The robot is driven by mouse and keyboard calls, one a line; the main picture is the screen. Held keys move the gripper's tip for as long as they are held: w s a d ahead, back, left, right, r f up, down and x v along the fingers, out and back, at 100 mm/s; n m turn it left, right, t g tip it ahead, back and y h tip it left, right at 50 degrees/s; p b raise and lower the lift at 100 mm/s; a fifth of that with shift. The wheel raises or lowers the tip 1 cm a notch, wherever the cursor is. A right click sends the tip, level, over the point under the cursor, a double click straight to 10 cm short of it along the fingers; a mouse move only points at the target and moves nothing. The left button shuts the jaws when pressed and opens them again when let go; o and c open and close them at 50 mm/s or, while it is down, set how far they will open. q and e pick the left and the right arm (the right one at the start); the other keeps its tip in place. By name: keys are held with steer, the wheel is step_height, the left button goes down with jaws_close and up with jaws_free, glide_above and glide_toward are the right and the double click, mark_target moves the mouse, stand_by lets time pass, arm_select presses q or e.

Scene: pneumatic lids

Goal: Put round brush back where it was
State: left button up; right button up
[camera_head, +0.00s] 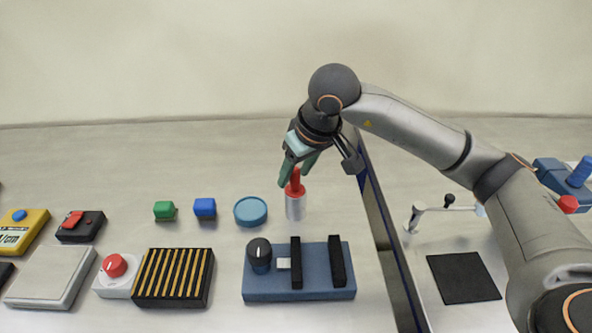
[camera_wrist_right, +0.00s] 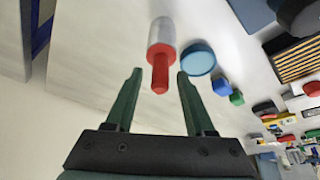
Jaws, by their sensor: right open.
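A red-handled piece with a silver cylindrical body (camera_head: 295,207) stands upright on the table, left of the dark divider. It looks like the round brush, though no bristles show. In the right wrist view its red handle (camera_wrist_right: 160,78) points toward my gripper. My right gripper (camera_head: 297,172) is above it, with the handle's top near the fingertips. In the right wrist view the green fingers (camera_wrist_right: 159,74) are apart, with the handle's end in line with the gap between them. I cannot tell whether they touch it. My left gripper is not in view.
A blue disc (camera_head: 250,211) lies close left of the silver body. A blue block with black bars (camera_head: 315,291) is in front. Small green (camera_head: 164,210) and blue (camera_head: 204,207) blocks stand further left. The dark divider (camera_head: 375,215) runs close on the right.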

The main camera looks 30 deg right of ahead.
steer(key=shift+r, duration=0.1)
steer(key=shift+r+p, duration=0.3)
steer(key=shift+p, duration=0.1)
steer(key=v, duration=1.2)
